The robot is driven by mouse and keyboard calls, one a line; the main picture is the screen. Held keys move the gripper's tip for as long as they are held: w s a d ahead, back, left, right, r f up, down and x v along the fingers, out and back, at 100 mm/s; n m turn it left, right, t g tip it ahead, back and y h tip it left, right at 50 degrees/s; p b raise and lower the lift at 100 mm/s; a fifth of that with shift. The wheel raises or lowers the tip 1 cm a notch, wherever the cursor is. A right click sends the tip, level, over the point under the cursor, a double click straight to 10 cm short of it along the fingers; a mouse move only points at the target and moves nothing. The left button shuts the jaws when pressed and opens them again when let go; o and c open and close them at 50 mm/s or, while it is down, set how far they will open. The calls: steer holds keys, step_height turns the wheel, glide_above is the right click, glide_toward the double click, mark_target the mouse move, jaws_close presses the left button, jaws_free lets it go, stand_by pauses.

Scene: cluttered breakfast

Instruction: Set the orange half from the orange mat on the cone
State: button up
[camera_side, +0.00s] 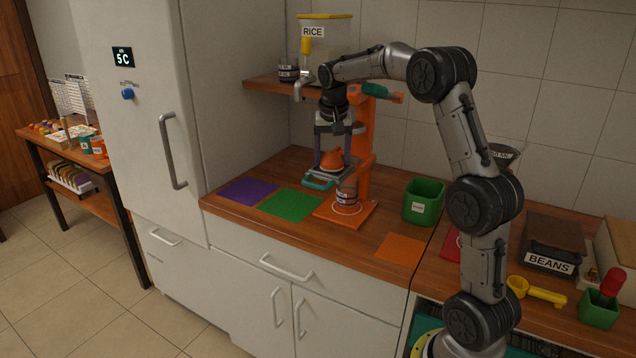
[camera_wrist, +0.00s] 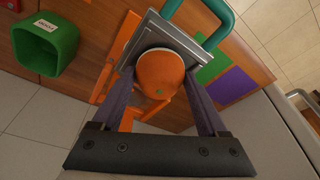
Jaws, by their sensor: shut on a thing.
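The orange half (camera_side: 332,160) is between the fingers of my gripper (camera_side: 332,152), which is shut on it. In the wrist view the orange half (camera_wrist: 160,76) is rounded side toward the camera, between the two fingers (camera_wrist: 160,95). It is over the grey tray with the teal handle (camera_side: 318,183) on the orange juicer stand (camera_side: 363,135). The cone is hidden from both views, so I cannot tell whether the orange touches it. The orange mat (camera_side: 400,249) on the counter is bare.
A green bin (camera_side: 423,201) is to the right, purple (camera_side: 247,191) and green (camera_side: 290,205) mats to the left. The shelf with the rice dispenser (camera_side: 325,38) is close behind my wrist.

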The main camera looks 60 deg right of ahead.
steer(key=shift+f, duration=0.2)
steer(key=o, duration=1.2)
steer(key=shift+c, duration=0.3)
steer(key=shift+o, duration=0.5)
steer(key=shift+f, duration=0.1)
steer(key=shift+s, duration=0.1)
steer(key=shift+a+v, duration=0.15)
steer(key=shift+v, duration=1.15)
steer(key=shift+a+v, duration=0.15)
steer(key=shift+v, duration=1.15)
steer(key=s+a+f, duration=0.3)
steer(key=s+a, duration=0.4)
steer(key=a, duration=0.4)
steer(key=shift+a+f, duration=0.4)
